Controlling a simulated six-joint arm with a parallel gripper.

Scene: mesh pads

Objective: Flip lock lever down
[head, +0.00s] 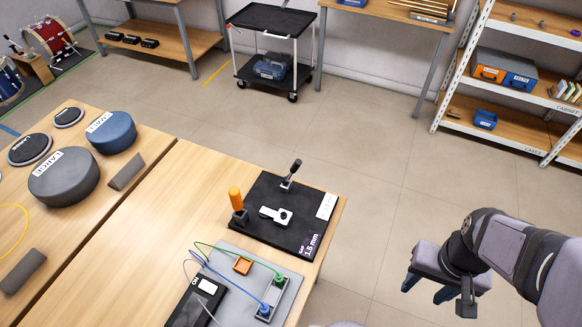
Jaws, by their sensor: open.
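A black board (268,232) lies on the wooden table, with a label reading 1.5 mm at its front right corner. At its back edge a short black-knobbed lever (291,172) stands up, tilted to the right. At its left an orange handle (236,198) stands upright on a dark base. I cannot tell for certain which of these is the lock lever. A pale metal piece (276,215) with a round part lies between them. My gripper (427,288) is open and empty, over the floor to the right of the table, well apart from the board.
Round pads (64,177) lie on the left table. A black cart (268,20) and shelves (500,60) stand behind.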

